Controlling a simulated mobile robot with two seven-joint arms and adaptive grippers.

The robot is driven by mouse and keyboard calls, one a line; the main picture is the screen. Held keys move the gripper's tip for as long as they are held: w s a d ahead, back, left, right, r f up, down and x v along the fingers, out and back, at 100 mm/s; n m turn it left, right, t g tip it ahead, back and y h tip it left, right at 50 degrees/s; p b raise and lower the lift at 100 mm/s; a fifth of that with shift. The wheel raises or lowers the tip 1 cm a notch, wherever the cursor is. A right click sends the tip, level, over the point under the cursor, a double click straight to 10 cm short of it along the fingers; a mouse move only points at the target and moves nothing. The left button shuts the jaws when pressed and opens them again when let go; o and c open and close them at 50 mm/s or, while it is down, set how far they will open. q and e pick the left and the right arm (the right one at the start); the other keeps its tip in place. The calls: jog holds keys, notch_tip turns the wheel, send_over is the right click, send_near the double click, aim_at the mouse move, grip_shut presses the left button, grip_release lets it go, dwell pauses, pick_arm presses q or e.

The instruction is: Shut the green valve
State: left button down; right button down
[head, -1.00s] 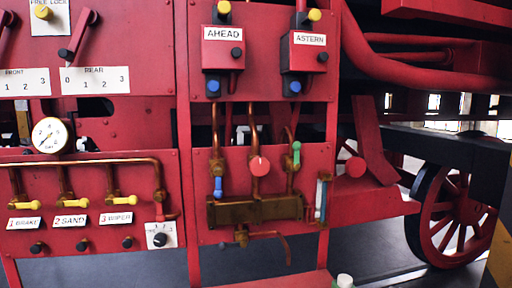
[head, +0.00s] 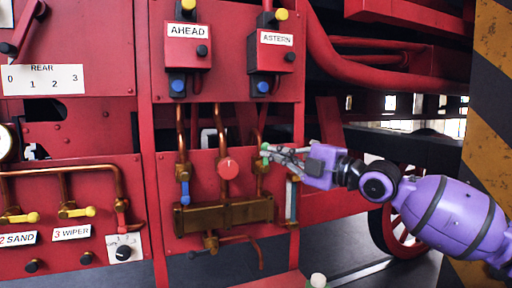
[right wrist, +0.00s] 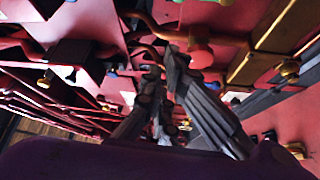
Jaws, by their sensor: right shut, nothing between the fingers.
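The green valve (head: 265,147) is on the rightmost of three copper pipes above a brass manifold (head: 232,212). Only a small part of its green handle shows in the head view, so its angle is hard to tell. My right gripper (head: 271,153) reaches in from the right, shut and empty, with its fingertips at the green handle. I cannot tell whether they touch it. My left gripper is not in view.
A red round knob (head: 228,168) and a blue handle (head: 185,193) sit on the neighbouring pipes. The AHEAD box (head: 188,55) and ASTERN box (head: 272,59) hang above. A sight glass (head: 291,200) stands just below my gripper. A striped post (head: 490,110) is at the right.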

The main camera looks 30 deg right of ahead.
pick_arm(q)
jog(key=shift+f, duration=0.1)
pick_arm(e)
jog(key=shift+w, duration=0.2)
